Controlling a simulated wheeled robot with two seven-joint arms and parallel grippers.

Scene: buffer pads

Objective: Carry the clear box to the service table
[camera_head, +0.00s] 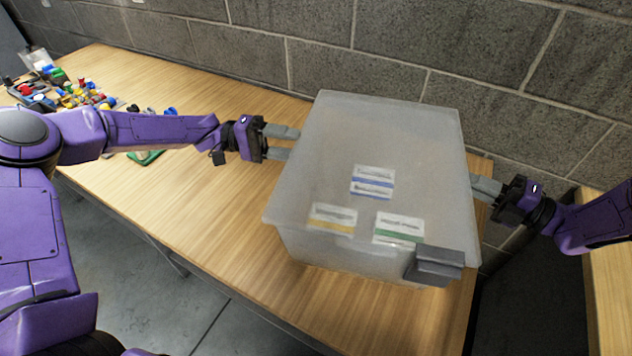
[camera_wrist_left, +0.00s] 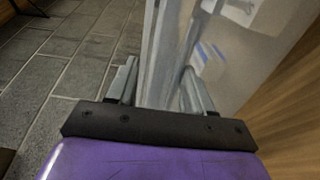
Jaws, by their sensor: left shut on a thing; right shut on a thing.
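The clear box (camera_head: 385,130) is a large translucent bin at the right end of a wooden table. Labelled packs, one with a blue stripe (camera_head: 373,183), one yellow (camera_head: 333,217) and one green (camera_head: 399,228), show in it. My left gripper (camera_head: 285,142) is shut on the box's left side. In the left wrist view its fingers (camera_wrist_left: 160,85) straddle the box wall (camera_wrist_left: 255,50). My right gripper (camera_head: 482,188) is shut on the box's right side; its fingertips are partly hidden by the box. Whether the box touches the table is hard to tell.
A grey block wall (camera_head: 400,35) runs behind. Another wooden surface (camera_head: 608,285) stands at the right edge, across a dark gap. A dark grey block (camera_head: 435,265) is at the box's front right corner.

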